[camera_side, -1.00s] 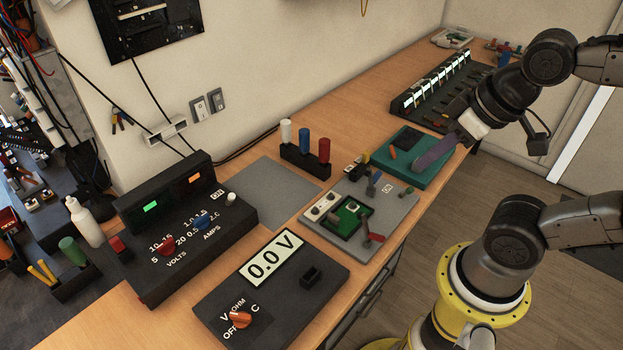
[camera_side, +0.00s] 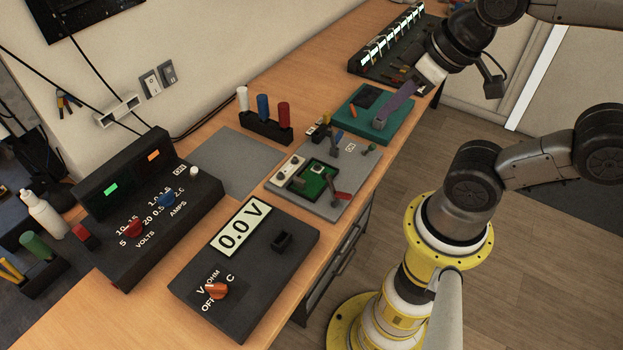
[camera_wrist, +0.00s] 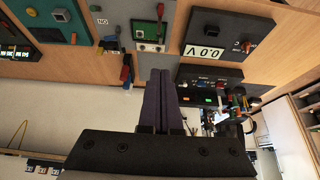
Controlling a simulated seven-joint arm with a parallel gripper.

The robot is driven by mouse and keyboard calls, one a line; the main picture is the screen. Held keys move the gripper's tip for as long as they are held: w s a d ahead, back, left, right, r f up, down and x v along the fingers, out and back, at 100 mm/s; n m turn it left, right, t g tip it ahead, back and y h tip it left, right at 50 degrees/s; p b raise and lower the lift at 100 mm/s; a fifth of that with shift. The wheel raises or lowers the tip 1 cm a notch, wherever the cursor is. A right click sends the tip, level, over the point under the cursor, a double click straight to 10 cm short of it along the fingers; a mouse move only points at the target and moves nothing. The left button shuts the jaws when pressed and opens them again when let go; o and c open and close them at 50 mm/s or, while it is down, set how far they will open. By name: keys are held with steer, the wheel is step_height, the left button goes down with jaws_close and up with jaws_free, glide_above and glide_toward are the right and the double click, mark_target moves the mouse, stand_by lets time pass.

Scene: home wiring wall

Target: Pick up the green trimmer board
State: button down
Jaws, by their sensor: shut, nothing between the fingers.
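The green trimmer board (camera_side: 314,183) sits in a grey fixture plate (camera_side: 338,206) with a red-handled lever (camera_side: 341,197) beside it. In the wrist view the board (camera_wrist: 148,31) shows at the top centre, beyond the fingertips. My gripper (camera_side: 380,122) has long purple fingers that are closed together and empty. In the side view they slant down over the teal box (camera_side: 354,128), behind and to the right of the board and apart from it. In the wrist view the gripper (camera_wrist: 161,72) points up toward the fixture. Whether the fingertips touch the teal box I cannot tell.
A black meter reading 0.0 V (camera_side: 240,275) lies in front of the fixture. A power supply (camera_side: 150,215) stands at left. A rack with white, blue and red posts (camera_side: 265,127) stands behind. The grey mat (camera_side: 235,160) is bare.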

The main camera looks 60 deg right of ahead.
stand_by(0.4)
steer(key=shift+c, duration=2)
jaws_free()
